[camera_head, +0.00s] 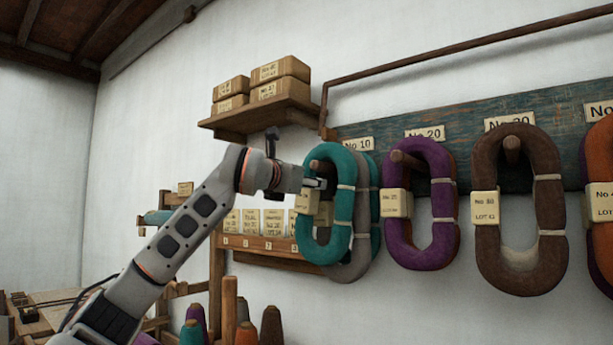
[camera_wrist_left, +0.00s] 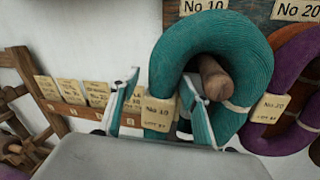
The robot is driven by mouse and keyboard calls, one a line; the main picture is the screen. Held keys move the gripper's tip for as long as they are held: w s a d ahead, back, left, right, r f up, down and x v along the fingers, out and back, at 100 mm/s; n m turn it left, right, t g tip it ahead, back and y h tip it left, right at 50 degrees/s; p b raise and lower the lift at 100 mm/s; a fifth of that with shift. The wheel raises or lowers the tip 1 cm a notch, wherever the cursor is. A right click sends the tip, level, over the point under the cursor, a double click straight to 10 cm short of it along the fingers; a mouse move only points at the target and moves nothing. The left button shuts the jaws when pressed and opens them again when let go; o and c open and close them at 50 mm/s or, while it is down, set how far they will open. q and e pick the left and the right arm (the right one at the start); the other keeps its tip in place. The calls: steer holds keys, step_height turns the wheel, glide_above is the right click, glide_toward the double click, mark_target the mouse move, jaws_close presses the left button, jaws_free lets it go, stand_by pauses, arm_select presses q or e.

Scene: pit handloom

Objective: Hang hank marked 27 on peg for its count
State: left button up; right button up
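My left gripper (camera_head: 318,184) is at the left strand of a teal hank (camera_head: 341,155) below the No 10 label. In the left wrist view, my left gripper (camera_wrist_left: 158,95) has its fingers apart, around the teal hank's left strand and its tag (camera_wrist_left: 158,113). The tag seems to read No 10; its lot line is too small to read surely. A wooden peg (camera_wrist_left: 213,77) shows inside the loop of the teal hank (camera_wrist_left: 245,45). A grey hank (camera_head: 362,205) and more teal are behind it. I cannot read 27 on any tag. My right gripper is not in view.
A purple hank (camera_head: 433,160) hangs close to the right under No 20, then a brown hank (camera_head: 545,190) and an orange one (camera_head: 600,255). A wooden shelf (camera_head: 255,117) with boxes is above left. A card rack (camera_head: 270,246) and yarn cones (camera_head: 271,325) are below.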

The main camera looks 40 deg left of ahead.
arm_select(q)
steer(key=v, duration=1.2)
steer(key=shift+r, duration=0.25)
steer(key=shift+s, duration=0.1)
